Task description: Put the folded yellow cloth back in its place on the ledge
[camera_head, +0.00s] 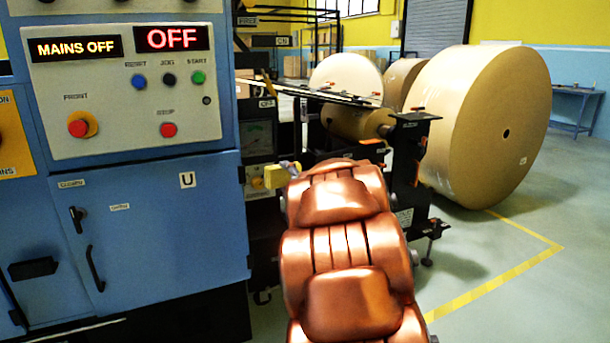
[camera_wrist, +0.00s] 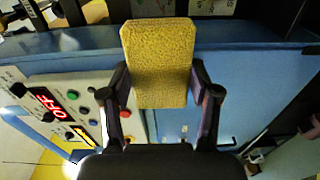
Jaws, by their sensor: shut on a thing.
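The folded yellow cloth (camera_wrist: 160,55) is a textured, block-like pad in the wrist view. My gripper (camera_wrist: 160,82) is shut on it, one dark finger at each side, and the cloth's far end extends beyond the fingertips. In the head view a small yellow block (camera_head: 277,177) shows just left of my copper-coloured arm; it may be the same cloth, but I cannot be sure. My gripper is hidden behind the arm there. I cannot tell which surface is the ledge.
The blue machine cabinet (camera_head: 155,230) fills the left, with a control panel (camera_head: 125,88) reading OFF above its door. Large kraft rolls (camera_head: 480,125) stand at the back right. A yellow floor line (camera_head: 500,284) crosses open floor at the right.

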